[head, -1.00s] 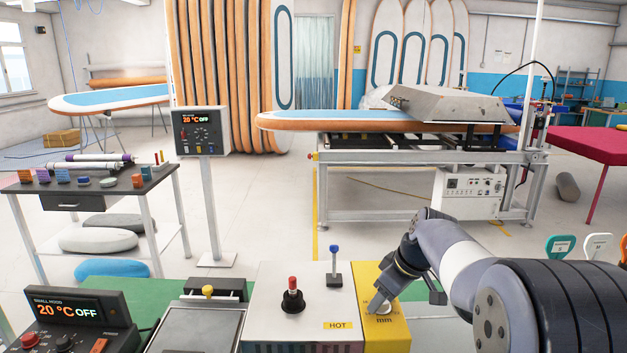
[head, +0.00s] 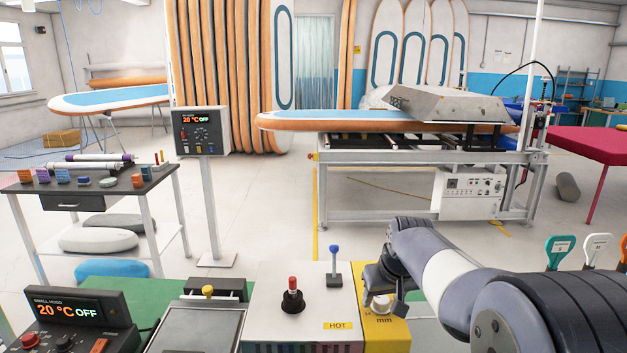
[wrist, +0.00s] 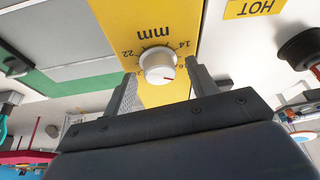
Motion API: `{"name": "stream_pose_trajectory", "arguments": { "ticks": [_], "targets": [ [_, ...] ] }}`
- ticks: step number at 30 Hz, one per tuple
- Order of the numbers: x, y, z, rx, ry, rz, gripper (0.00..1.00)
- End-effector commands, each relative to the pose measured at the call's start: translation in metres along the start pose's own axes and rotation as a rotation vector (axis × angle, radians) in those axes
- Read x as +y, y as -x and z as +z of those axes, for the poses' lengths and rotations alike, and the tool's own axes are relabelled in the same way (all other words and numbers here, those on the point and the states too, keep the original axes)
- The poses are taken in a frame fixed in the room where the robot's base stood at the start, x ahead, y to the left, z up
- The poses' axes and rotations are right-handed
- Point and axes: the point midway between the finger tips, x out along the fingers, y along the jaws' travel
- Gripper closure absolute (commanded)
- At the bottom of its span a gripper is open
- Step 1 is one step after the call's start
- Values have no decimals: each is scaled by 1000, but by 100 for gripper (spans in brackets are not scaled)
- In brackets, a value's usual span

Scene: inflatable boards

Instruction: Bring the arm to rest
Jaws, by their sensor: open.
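My gripper (head: 384,304) is at the yellow box (head: 395,335) marked "mm", at the right end of the front bench. In the wrist view my gripper (wrist: 164,82) is open, with its two fingers on either side of the white dial knob (wrist: 159,66) on that box. The knob has a red mark and a printed scale around it. A gap shows between the knob and the fingers, and nothing is held. In the head view the knob (head: 380,303) is partly hidden by my gripper.
Left of the yellow box stands a white box with a red-topped lever (head: 292,293), a blue-topped lever (head: 334,262) and a "HOT" label (head: 338,325). Several tagged tools, one teal (head: 560,250), stand at right near my arm. Open floor lies beyond the bench.

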Motion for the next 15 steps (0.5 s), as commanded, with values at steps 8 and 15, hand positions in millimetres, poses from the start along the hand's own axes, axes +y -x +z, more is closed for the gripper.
{"name": "stream_pose_trajectory", "arguments": {
  "ticks": [8,15],
  "targets": [
    [-1,0,0,0,-96,40,45],
    [-1,0,0,1,-122,50,45]
  ]
}}
